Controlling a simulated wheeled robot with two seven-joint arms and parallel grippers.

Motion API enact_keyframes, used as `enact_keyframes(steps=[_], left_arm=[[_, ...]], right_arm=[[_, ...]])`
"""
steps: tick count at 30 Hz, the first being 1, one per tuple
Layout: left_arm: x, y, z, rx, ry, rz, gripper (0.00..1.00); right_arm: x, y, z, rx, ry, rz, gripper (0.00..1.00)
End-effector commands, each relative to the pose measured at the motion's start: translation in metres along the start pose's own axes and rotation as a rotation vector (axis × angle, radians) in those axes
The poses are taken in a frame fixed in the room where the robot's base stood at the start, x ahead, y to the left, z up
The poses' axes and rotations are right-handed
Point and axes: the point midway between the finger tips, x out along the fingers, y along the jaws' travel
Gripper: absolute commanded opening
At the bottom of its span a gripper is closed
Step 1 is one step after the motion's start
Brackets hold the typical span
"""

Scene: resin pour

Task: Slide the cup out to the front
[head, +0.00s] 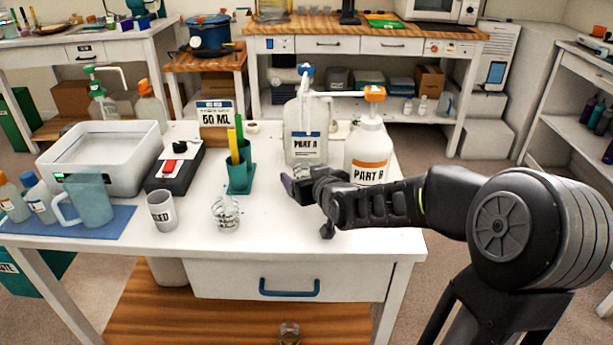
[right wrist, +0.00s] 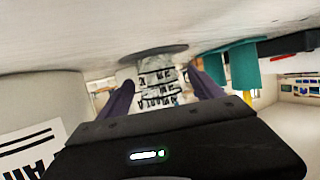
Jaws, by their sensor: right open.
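A clear cup with black markings (right wrist: 158,85) stands on the table between the spread fingers of my right gripper (right wrist: 160,95) in the right wrist view, which looks upside down. A grey disc (right wrist: 152,53) shows at the cup's base. In the head view my right gripper (head: 300,187) is low over the table in front of the PART A jug (head: 305,130). It is open, and I cannot tell whether either finger touches the cup. The gripper and arm hide most of this cup there. My left gripper is not in view.
The PART B bottle (head: 368,150) stands close behind my right forearm. A second clear cup (head: 226,213), a MIXED mug (head: 161,211) and a teal holder (head: 240,175) stand to the left. The table front (head: 270,240) is clear.

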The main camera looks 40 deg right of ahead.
Motion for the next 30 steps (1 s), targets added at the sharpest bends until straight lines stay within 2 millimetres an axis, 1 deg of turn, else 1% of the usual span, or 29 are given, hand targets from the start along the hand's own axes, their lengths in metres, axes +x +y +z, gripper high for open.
enact_keyframes(steps=[1,2,24,30], left_arm=[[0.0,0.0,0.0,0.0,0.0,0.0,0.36],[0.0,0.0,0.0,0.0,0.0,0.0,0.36],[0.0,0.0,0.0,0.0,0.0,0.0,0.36],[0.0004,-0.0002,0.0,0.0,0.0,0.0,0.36]], right_arm=[[-0.0001,0.0,0.0,0.0,0.0,0.0,0.76],[-0.0002,0.0001,0.0,0.0,0.0,0.0,0.73],[-0.0004,0.0001,0.0001,0.0,0.0,0.0,0.13],[0.0001,0.0,0.0002,0.0,-0.001,0.0,0.12]])
